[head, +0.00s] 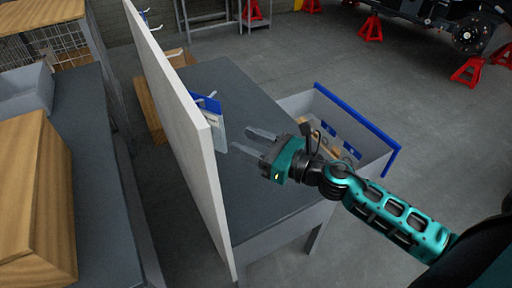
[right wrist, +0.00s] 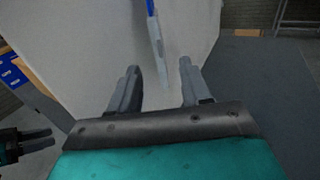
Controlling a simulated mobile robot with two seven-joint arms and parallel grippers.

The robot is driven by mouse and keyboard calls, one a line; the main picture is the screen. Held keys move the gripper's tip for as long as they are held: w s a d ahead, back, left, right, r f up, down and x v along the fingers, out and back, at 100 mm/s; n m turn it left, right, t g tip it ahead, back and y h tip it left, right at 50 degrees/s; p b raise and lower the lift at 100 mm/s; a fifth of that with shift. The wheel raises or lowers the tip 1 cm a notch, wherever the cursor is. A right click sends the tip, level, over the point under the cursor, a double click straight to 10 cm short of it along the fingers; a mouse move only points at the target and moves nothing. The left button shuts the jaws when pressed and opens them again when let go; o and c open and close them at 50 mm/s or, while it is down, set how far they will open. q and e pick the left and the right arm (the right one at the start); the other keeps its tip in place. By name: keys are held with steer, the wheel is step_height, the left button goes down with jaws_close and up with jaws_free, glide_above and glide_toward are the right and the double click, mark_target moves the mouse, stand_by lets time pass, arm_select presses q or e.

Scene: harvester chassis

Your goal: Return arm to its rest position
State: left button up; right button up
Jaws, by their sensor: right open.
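My right arm (head: 400,215), teal and black, reaches in from the right over the grey workbench. Its gripper (head: 243,139) is open and empty above the bench, with its fingers pointing left toward the white upright panel (head: 185,105). In the right wrist view the two fingers (right wrist: 159,66) are spread with nothing between them. My left gripper (right wrist: 35,140) shows only in part at the left edge of the right wrist view; its opening is unclear there, and it is not in the head view.
A blue and white item (head: 212,115) is at the panel, just beyond the right fingertips. A wooden box (head: 35,200) stands left. Red stands (head: 370,28) are at the back.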

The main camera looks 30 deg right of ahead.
steer(key=shift+v, duration=0.8)
steer(key=s+a+f+n+g+h, duration=0.1)
steer(key=s+f+n, duration=0.3)
steer(key=n, duration=0.6)
steer(key=s+a+f+n+g+h, duration=0.1)
steer(key=s+f+n+h, duration=0.3)
steer(key=f+n, duration=0.4)
steer(key=s+a+f+n+g+h+p, duration=0.1)
steer(key=s+f+n, duration=0.3)
steer(key=n, duration=1)
step_height(320, 180, down, 2)
steer(key=shift+s+f+g+h, duration=0.2)
steer(key=shift+s+g+h, duration=0.15)
steer(key=shift+g+h, duration=0.4)
steer(key=shift+w, duration=0.1)
steer(key=shift+c, duration=0.4)
steer(key=shift+r, duration=0.1)
